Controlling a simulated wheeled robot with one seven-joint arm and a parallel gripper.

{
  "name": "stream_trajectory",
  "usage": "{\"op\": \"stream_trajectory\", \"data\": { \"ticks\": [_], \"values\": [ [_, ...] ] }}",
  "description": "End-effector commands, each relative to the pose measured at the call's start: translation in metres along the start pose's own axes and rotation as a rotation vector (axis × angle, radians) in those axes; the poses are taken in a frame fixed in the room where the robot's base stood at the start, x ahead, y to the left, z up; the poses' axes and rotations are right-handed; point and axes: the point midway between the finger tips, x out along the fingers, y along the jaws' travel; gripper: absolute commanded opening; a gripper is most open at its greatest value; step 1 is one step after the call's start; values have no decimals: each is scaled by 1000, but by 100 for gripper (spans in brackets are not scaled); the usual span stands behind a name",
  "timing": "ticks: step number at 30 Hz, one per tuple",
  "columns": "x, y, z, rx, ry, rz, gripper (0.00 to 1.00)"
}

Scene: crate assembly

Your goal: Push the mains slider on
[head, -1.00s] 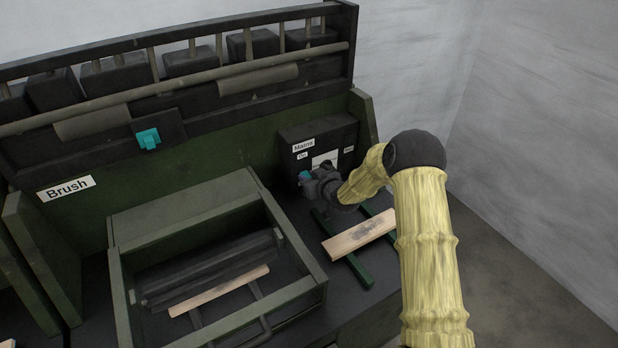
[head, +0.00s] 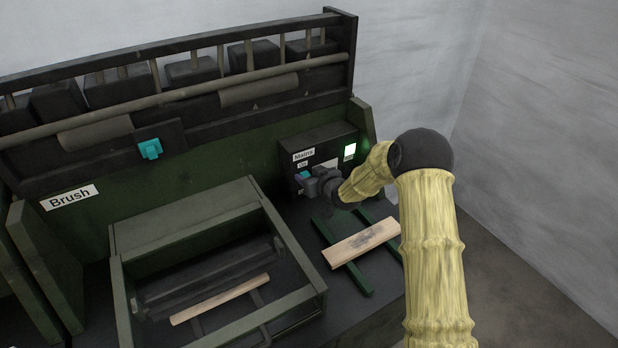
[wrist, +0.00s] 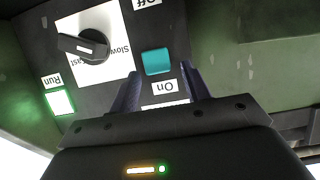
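The mains box (head: 325,137) stands at the right end of the bench, labelled "Mains". Its teal slider (wrist: 157,61) shows in the wrist view between the labels "On" and "Off", close to the "On" label (wrist: 166,87). It also shows in the head view (head: 304,174), partly hidden by my gripper. My gripper (head: 312,183) is at the box front. In the wrist view its two fingers (wrist: 161,72) are apart, one on each side of the slider; whether they touch it I cannot tell. The "Run" lamp (wrist: 60,102) glows green.
A black rotary knob (wrist: 84,47) with "Slow" and "Fast" marks sits beside the slider. A wooden slat (head: 362,243) lies on green rails below the box. A green crate frame (head: 202,225) stands left. A teal block (head: 150,149) is on the rack above.

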Motion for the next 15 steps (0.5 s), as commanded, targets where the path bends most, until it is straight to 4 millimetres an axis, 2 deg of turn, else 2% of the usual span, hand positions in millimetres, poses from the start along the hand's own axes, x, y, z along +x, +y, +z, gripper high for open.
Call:
{"op": "stream_trajectory", "data": {
  "ticks": [8, 15],
  "values": [
    [-2, 2, 2, 2, -4, 2, 47],
    [-21, 1, 2, 1, -5, 1, 47]
  ]
}}
